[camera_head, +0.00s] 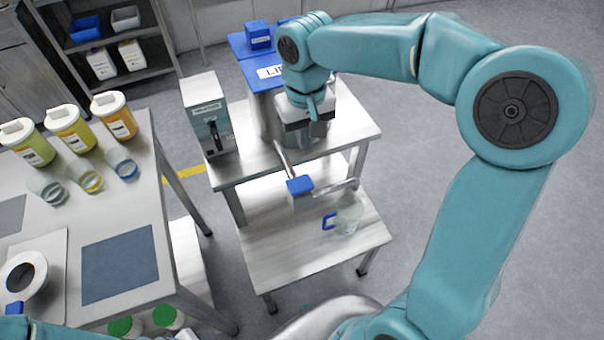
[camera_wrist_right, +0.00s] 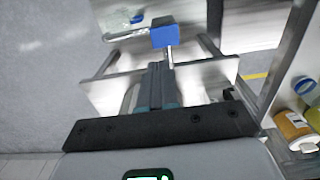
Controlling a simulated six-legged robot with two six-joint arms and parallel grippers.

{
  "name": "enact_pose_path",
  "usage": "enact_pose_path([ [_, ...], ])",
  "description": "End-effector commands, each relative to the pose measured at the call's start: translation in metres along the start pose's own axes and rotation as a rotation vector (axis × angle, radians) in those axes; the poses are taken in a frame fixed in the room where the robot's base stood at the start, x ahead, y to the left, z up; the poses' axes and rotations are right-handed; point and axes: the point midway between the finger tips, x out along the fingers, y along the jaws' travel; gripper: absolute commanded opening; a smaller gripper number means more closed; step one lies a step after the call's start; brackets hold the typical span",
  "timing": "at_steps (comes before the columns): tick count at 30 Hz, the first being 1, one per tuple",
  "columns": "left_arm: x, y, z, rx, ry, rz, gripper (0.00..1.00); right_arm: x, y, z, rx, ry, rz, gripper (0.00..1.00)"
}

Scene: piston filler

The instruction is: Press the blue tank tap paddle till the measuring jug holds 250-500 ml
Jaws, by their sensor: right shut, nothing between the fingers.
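The blue tap paddle (camera_head: 300,185) sits on a pale metal part in front of the tank, above the lower shelf. It also shows in the right wrist view (camera_wrist_right: 165,37), just beyond my fingertips. The clear measuring jug (camera_head: 349,217) with a blue handle stands upright on the lower shelf, below and right of the paddle; its level cannot be read. The blue-topped tank (camera_head: 247,72) is partly hidden by my right arm. My right gripper (camera_wrist_right: 158,66) is shut and empty, its fingers pointing towards the paddle; a gap or contact cannot be told. My left gripper is out of view.
A white and teal machine (camera_head: 208,115) stands left of the tank on the stand's upper top (camera_head: 237,170). The left table (camera_head: 152,205) holds several coloured bottles, small jars and a dark mat (camera_head: 120,264). A shelf rack stands behind. The floor right of the stand looks clear.

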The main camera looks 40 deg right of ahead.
Motion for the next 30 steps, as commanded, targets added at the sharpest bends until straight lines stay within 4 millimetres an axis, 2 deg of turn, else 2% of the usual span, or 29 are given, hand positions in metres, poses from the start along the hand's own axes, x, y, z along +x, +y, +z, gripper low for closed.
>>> enact_pose_path([
  [4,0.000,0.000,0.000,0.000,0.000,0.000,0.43,0.005,-0.001,0.001,-0.001,0.000,0.000,0.00],
  [8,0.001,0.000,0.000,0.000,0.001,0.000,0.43,0.023,-0.001,0.001,-0.001,-0.004,0.000,0.00],
  [21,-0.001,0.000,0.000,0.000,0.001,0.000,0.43,0.113,-0.003,-0.001,-0.002,-0.005,0.000,0.00],
  [25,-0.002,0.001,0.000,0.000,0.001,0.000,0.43,0.130,-0.003,-0.002,0.000,-0.003,-0.002,0.00],
  [30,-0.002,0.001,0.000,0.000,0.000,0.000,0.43,0.140,-0.003,-0.002,-0.002,-0.001,-0.002,0.00],
])
